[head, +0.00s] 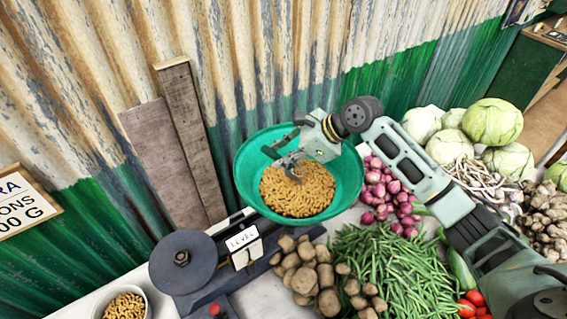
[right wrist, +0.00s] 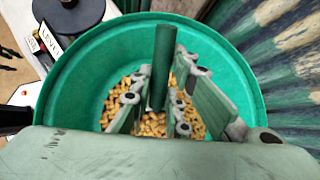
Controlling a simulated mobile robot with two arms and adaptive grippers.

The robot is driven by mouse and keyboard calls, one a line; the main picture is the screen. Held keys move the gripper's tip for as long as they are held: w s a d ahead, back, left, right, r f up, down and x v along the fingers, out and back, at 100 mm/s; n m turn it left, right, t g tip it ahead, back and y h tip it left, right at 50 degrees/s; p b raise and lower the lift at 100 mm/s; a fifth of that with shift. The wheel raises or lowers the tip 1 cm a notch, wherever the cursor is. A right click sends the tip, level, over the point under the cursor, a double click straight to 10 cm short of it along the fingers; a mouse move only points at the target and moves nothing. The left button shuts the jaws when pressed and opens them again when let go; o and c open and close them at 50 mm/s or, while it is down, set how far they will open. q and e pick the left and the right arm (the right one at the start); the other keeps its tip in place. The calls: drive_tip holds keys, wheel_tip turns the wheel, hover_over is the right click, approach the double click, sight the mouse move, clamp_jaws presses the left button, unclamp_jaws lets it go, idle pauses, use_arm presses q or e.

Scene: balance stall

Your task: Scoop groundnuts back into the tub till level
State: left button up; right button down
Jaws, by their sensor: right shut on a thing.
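A green pan (head: 352,180) on the balance holds a heap of groundnuts (head: 300,195). A white tub (head: 142,292) at the bottom left, cut by the picture edge, also holds groundnuts (head: 124,306). My right gripper (head: 287,166) reaches down into the green pan, over the nuts. In the right wrist view, its fingers (right wrist: 156,105) are shut on a slim dark green piece (right wrist: 162,65) standing upright between them, perhaps a scoop handle. The lower end of this piece is hidden by fingers and nuts. My left gripper is not in view.
The balance has a round dark plate (head: 183,262) at left and a "LEVEL" card (head: 242,238). Potatoes (head: 310,270), green beans (head: 390,265), onions (head: 385,195) and cabbages (head: 493,122) crowd the right. A corrugated wall (head: 270,60) stands close behind.

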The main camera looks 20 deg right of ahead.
drive_tip(key=shift+r, duration=4.05)
drive_tip(key=shift+r+g+h, duration=0.3)
drive_tip(key=shift+r+h, duration=0.1)
drive_tip(key=shift+h, duration=0.5)
drive_tip(key=g+h, duration=0.1)
drive_tip(key=h, duration=0.2)
drive_tip(key=r+g+h, duration=0.1)
drive_tip(key=h, duration=0.2)
drive_tip(key=shift+n+h, duration=0.3)
drive_tip(key=shift+n, duration=0.1)
drive_tip(key=shift+d, duration=0.1)
